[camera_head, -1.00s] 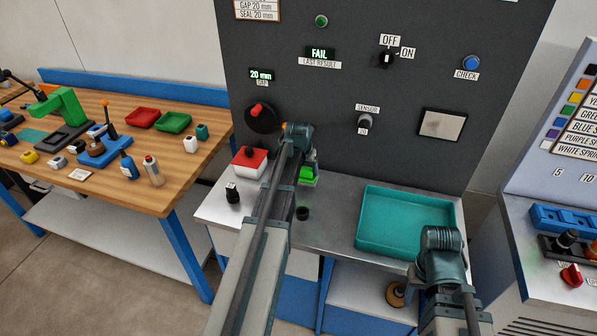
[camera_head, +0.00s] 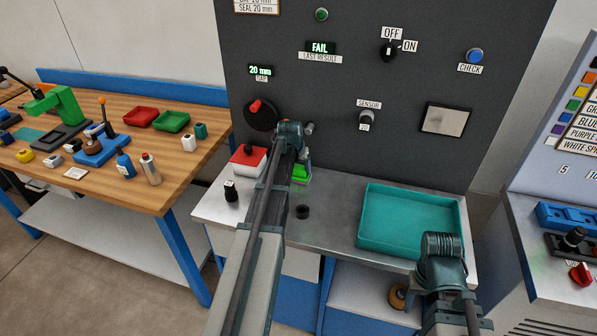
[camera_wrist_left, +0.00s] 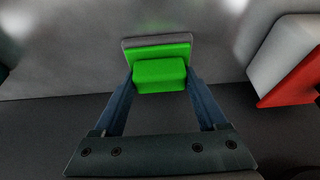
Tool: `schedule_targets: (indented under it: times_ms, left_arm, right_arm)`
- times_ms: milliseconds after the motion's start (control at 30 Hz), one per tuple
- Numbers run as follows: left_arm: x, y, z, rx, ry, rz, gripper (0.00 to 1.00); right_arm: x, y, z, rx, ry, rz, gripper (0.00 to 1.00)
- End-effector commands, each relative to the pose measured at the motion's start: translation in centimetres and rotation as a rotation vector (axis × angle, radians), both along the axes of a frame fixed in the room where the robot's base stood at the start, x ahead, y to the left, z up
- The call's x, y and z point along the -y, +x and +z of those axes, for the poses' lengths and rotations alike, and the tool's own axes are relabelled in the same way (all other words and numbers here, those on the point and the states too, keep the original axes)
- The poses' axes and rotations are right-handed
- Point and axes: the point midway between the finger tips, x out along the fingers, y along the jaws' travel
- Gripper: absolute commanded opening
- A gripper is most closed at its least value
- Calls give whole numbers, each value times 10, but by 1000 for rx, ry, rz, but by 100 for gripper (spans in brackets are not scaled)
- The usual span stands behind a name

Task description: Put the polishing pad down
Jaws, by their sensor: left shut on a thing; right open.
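The polishing pad is a bright green block with a grey layer (camera_wrist_left: 160,70); it also shows in the head view (camera_head: 300,173). My left gripper (camera_wrist_left: 160,80) is shut on the green block, one finger on each side. The pad is over the metal bench (camera_head: 335,197), close to the dark panel. I cannot tell if its grey face touches the bench. My right gripper (camera_head: 440,262) is at the front right of the bench, by the teal tray; its fingers are hidden by the arm, and nothing shows held.
A red-topped white box (camera_head: 247,160) stands just left of the pad. A black-capped item (camera_head: 231,191) and a small black cylinder (camera_head: 303,212) stand nearby. The teal tray (camera_head: 365,248) fills the bench's right side. The upright panel (camera_head: 335,105) bounds the back.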

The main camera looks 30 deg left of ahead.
Motion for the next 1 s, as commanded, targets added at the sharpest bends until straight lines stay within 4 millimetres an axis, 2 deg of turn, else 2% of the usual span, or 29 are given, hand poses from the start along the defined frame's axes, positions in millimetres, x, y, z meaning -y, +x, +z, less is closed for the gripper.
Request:
schedule_targets:
  times_ms: [200,233,367,733,1000]
  left_arm:
    - [0,0,-2,0,0,0,30]
    - [0,0,-2,0,0,0,76]
    - [0,0,-1,0,0,0,100]
    - [0,0,-4,0,0,0,100]
    - [2,-8,21,0,0,0,100]
  right_arm:
    - [0,0,-2,0,0,0,50]
    - [0,0,-2,0,0,0,50]
    - [0,0,-1,0,0,0,50]
    - [0,0,-4,0,0,0,50]
    - [0,0,21,0,0,0,50]
